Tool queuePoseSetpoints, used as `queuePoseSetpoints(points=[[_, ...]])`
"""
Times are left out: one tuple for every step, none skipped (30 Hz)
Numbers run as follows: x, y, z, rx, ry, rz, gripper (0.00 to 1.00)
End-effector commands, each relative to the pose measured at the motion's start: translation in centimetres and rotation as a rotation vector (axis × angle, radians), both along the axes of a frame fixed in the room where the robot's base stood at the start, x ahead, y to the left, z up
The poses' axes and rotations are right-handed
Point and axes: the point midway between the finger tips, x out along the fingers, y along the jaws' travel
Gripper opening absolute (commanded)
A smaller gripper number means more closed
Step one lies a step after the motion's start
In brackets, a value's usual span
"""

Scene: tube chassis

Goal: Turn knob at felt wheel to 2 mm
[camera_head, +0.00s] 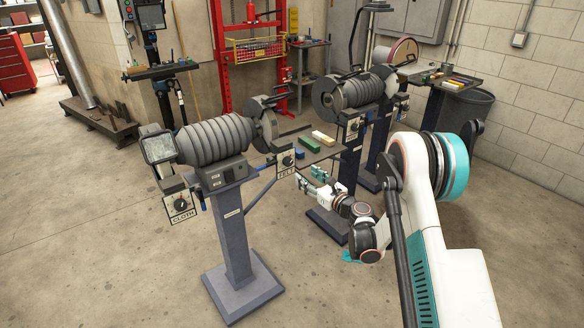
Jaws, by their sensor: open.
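The knob at the felt wheel (288,160) is a dark round dial on a small plate. A white label reading FELT (286,173) hangs just below it. The knob's pointer and scale are too small to read. My gripper (308,178) is just right of and slightly below the felt knob, with teal and white fingers open. It looks apart from the knob, though the exact gap is hard to tell. The felt wheel (266,121) is at the right end of the grey ribbed grinder (216,140).
A second knob, labelled CLOTH (181,204), is at the grinder's left end. A small shelf (320,153) with green and pale bars sits close above my gripper. The grinder's pedestal (238,240) stands left of my arm. Floor in front is clear.

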Motion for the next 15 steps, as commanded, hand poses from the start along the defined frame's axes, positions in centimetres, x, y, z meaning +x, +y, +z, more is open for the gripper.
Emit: queuePoseSetpoints(points=[[0.9, 0.7, -0.3, 0.000, 0.000, 0.003, 0.51], [1.4, 1.1, -0.3, -0.001, 0.000, 0.003, 0.51], [2.0, 1.5, -0.3, -0.001, 0.000, 0.002, 0.51], [2.5, 1.8, -0.3, -0.001, 0.000, 0.002, 0.51], [3.0, 2.2, -0.3, -0.001, 0.000, 0.003, 0.51], [3.7, 2.6, -0.3, -0.001, 0.000, 0.003, 0.51], [4.2, 2.9, -0.3, -0.001, 0.000, 0.003, 0.51], [4.6, 3.2, -0.3, -0.001, 0.000, 0.002, 0.51], [5.2, 3.6, -0.3, -0.002, -0.001, 0.001, 0.51], [5.6, 3.9, -0.3, -0.002, -0.001, 0.002, 0.51], [6.0, 4.2, -0.3, -0.002, -0.001, 0.002, 0.51], [6.5, 4.5, -0.2, -0.002, -0.001, 0.002, 0.51], [6.8, 4.7, -0.2, -0.002, -0.001, 0.002, 0.51], [7.1, 4.9, -0.2, -0.002, -0.001, 0.002, 0.51], [7.5, 5.1, -0.2, -0.002, -0.001, 0.001, 0.51]])
